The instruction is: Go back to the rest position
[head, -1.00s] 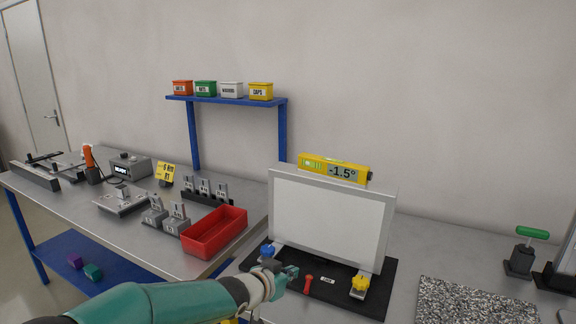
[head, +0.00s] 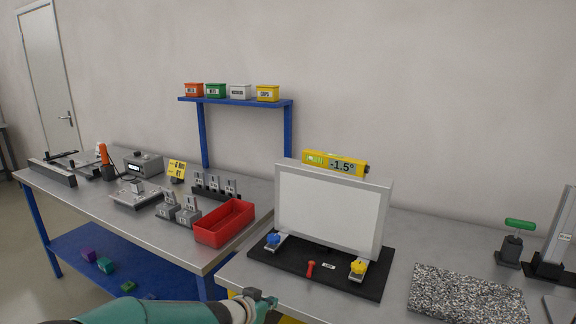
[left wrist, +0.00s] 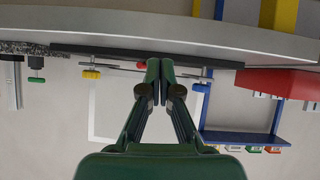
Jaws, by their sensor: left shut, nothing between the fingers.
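My left gripper (head: 262,300) is at the bottom of the head view, in front of the near table edge and below the black base plate. In the left wrist view its two green fingers (left wrist: 160,82) are together with nothing between them. The white panel in a grey frame (head: 330,212) stands upright on the black base plate (head: 300,277), apart from the gripper. A blue knob (head: 273,239) and a yellow knob (head: 358,266) sit at its foot. A yellow level (head: 335,164) reading -1.5° lies on its top edge. My right gripper is out of view.
A red tray (head: 225,222) stands on the left table near its corner. A red-handled piece (head: 311,268) lies on the base plate. A speckled slab (head: 466,294) and a green-handled tool (head: 520,225) are on the right. A blue shelf (head: 236,101) holds several small boxes.

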